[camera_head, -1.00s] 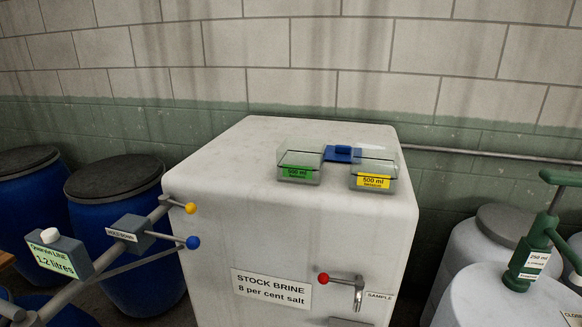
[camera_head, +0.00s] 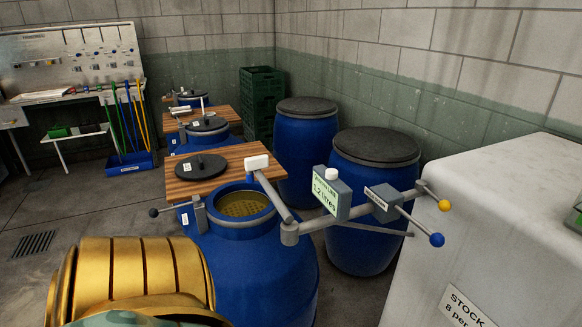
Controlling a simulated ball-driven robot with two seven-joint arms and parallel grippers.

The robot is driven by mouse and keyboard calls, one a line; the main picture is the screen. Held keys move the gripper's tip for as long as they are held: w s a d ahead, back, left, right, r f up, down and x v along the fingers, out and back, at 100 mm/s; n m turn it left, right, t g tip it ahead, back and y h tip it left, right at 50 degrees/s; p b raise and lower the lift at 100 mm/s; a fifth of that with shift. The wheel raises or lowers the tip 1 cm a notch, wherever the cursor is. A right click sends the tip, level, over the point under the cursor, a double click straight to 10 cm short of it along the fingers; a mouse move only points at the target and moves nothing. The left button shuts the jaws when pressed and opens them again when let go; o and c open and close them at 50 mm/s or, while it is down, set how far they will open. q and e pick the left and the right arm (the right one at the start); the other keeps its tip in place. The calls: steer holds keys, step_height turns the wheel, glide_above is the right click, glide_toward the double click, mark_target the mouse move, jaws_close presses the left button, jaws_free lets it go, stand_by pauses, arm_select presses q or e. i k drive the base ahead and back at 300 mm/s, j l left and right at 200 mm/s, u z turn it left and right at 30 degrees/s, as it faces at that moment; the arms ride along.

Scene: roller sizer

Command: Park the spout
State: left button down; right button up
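A grey swinging spout (camera_head: 274,196) runs from a round joint (camera_head: 289,234) to a white block (camera_head: 257,162) at its outer end. In the head view it crosses the back right rim of an open blue barrel (camera_head: 265,270); I cannot tell the exact height of its end. The barrel mouth shows a yellowish perforated surface (camera_head: 243,207). The grey pipe behind the joint carries a meter (camera_head: 331,194) reading 1.2 litres, a labelled block (camera_head: 382,203), and levers with a yellow ball (camera_head: 445,205) and a blue ball (camera_head: 437,240). Neither gripper's fingers are in view.
The white brine tank (camera_head: 500,220) stands at the right. Two lidded blue barrels (camera_head: 307,150) (camera_head: 365,220) stand behind the pipe. A wooden board (camera_head: 215,167) with a dark lid (camera_head: 201,167) lies behind the open barrel. A black-ball lever (camera_head: 154,212) sticks out left.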

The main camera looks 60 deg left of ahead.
mark_target(253, 165)
steer(key=u, duration=2.1)
